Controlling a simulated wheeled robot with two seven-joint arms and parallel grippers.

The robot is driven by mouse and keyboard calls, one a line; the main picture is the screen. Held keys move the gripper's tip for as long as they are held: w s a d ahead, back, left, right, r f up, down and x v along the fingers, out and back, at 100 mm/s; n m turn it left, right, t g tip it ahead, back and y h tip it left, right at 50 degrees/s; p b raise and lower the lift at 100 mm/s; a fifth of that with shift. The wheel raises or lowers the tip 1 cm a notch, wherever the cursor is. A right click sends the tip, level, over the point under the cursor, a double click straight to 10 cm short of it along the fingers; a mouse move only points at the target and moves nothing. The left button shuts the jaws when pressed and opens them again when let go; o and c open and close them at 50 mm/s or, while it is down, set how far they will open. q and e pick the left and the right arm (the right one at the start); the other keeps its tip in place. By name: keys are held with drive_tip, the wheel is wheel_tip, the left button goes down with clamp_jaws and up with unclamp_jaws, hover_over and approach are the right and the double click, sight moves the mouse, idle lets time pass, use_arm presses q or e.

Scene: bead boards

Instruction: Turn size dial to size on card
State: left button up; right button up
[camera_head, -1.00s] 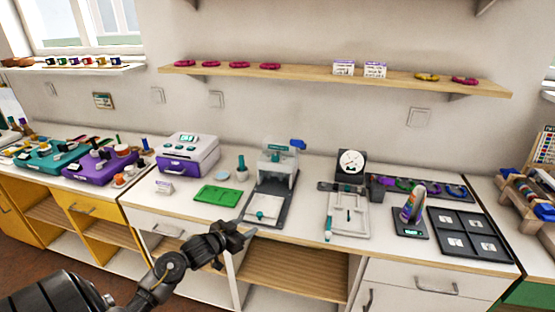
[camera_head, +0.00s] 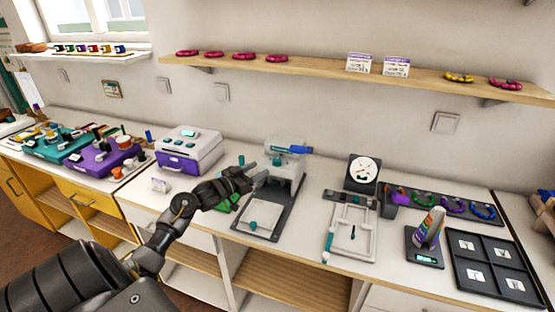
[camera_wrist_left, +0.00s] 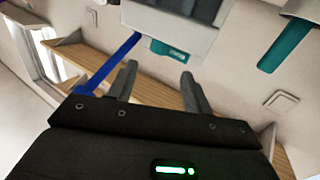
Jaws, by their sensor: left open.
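A round white dial face (camera_head: 363,172) in a black housing stands upright behind a white sliding frame (camera_head: 351,226); whether it is the size dial I cannot tell. Two small printed cards, left (camera_head: 360,64) and right (camera_head: 396,67), stand on the wall shelf; their print is too small to read. My left gripper (camera_head: 257,174) is open and empty, in front of the white press (camera_head: 286,160) with its blue lever (camera_head: 299,150). The left wrist view shows my open fingers (camera_wrist_left: 158,84) below the white press (camera_wrist_left: 180,22), its blue lever (camera_wrist_left: 110,62) at left. My right gripper is out of view.
A purple-and-white box (camera_head: 188,150) stands left of my gripper, with a small white tag (camera_head: 160,186) before it. A striped spool stand (camera_head: 424,240) and a black tray (camera_head: 496,267) are at right. The wooden shelf (camera_head: 310,72) runs above.

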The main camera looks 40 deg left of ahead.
sight(275, 160)
use_arm(q)
drive_tip(key=w, duration=0.5)
drive_tip(key=w+d+p, duration=0.1)
drive_tip(key=w, duration=0.2)
drive_tip(key=shift+w+d, duration=0.1)
drive_tip(key=shift+w, duration=0.25)
drive_tip(key=shift+w+d+f, duration=0.1)
drive_tip(key=shift+w, duration=0.45)
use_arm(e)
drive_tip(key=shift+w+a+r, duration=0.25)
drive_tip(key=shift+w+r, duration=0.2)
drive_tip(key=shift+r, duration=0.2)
